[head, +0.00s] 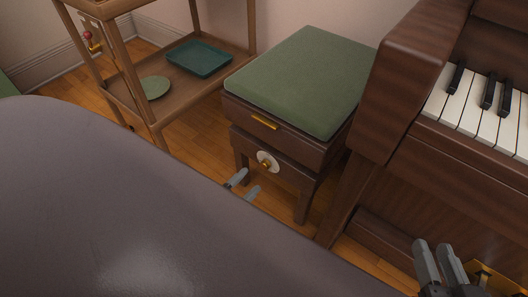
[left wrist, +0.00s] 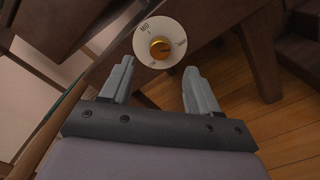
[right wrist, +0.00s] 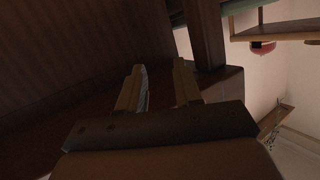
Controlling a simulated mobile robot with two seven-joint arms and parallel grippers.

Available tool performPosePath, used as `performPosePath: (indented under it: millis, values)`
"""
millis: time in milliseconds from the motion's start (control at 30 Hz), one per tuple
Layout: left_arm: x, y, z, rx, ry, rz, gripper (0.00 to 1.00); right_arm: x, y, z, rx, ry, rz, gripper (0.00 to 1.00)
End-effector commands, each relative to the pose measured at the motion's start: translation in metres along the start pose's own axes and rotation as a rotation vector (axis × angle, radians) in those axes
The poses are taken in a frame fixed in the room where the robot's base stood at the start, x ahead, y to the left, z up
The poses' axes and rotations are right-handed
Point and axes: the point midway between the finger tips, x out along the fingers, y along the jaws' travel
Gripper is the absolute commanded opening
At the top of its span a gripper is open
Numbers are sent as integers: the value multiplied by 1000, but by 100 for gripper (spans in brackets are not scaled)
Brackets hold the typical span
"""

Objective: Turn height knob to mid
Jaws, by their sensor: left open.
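The height knob is a small brass knob (head: 265,163) on a round white dial (head: 271,157), on the side of the green-cushioned piano stool (head: 262,146). In the left wrist view the brass knob (left wrist: 160,47) sits at the middle of the dial (left wrist: 172,29), and the word MID shows at the dial's upper left. My left gripper (head: 244,186) is open and empty, just short of the knob and not touching it. In the left wrist view its fingers (left wrist: 156,88) point toward the dial. My right gripper (head: 441,262) is apart from the stool, at lower right, with its fingers (right wrist: 160,84) spread and empty.
The piano (head: 405,85) with its keys stands right of the stool. A wooden shelf cart (head: 128,95) at left holds a teal tray (head: 200,58) and a green plate (head: 155,87). A brass drawer handle (head: 265,123) sits above the dial. Some wooden floor shows between cart and stool.

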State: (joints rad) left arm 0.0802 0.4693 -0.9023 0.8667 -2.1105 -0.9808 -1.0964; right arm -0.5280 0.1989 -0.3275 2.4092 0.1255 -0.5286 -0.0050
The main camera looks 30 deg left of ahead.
Motion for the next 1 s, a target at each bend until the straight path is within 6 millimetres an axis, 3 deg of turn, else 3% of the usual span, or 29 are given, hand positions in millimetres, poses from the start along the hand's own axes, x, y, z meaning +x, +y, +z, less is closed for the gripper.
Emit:
performPosePath:
  millis: [233, 400, 767, 933, 1000]
  values:
    - [39, -2, -1, -3, -1, 4, 61, -3, 4, 8, -44, 18, 19, 34]
    - [59, -1, 0, -4, -1, 3, 61, -8, 6, 2, -81, 47, 28, 34]
    - [65, 0, 0, -5, 2, 1, 61, -11, 6, -4, -96, 66, 33, 34]
    - [65, 0, 0, -6, 2, 1, 9, -11, 6, -2, -95, 63, 32, 34]
    - [65, 0, 0, -6, 2, 1, 5, -11, 6, -2, -95, 61, 32, 34]
